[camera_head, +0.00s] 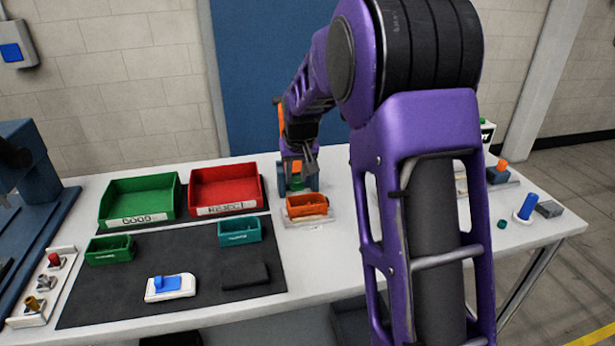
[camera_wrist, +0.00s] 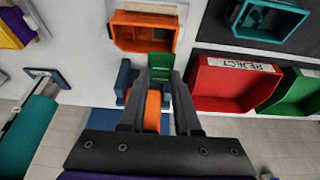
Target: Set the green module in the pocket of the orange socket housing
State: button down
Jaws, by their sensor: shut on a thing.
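The green module (camera_wrist: 160,66) is between my gripper's fingertips (camera_wrist: 160,75) in the wrist view. In the head view the gripper (camera_head: 298,170) is small and partly hidden behind my arm, with a bit of green (camera_head: 296,183) below it. The orange socket housing (camera_head: 306,212) sits on a white plate in front of the gripper. In the wrist view the housing (camera_wrist: 118,36) shows its open pocket just beyond the module. The module is apart from the pocket; its exact height above the table is hard to tell.
A blue fixture (camera_wrist: 125,80) with an orange part stands close by the gripper. The red REJECT bin (camera_head: 226,205) and green GOOD bin (camera_head: 140,215) stand to the left. A teal bin (camera_head: 239,238) is on the dark mat (camera_head: 190,300). My arm hides the table's middle right.

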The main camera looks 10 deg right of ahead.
aim_at(297, 186)
jog(key=shift+f+b, duration=2.05)
jog(key=shift+f, duration=1.1)
jog(key=shift+s+f, duration=0.25)
jog(key=shift+f, duration=0.05)
jog(key=c, duration=0.9)
grip_release()
jog(key=shift+c, duration=0.2)
jog(key=shift+r, duration=0.1)
jog(key=shift+w+r+p, duration=0.2)
jog(key=shift+r+p, duration=0.55)
jog(key=shift+r, duration=0.7)
jog(key=o, duration=0.6)
jog(key=shift+c, duration=0.2)
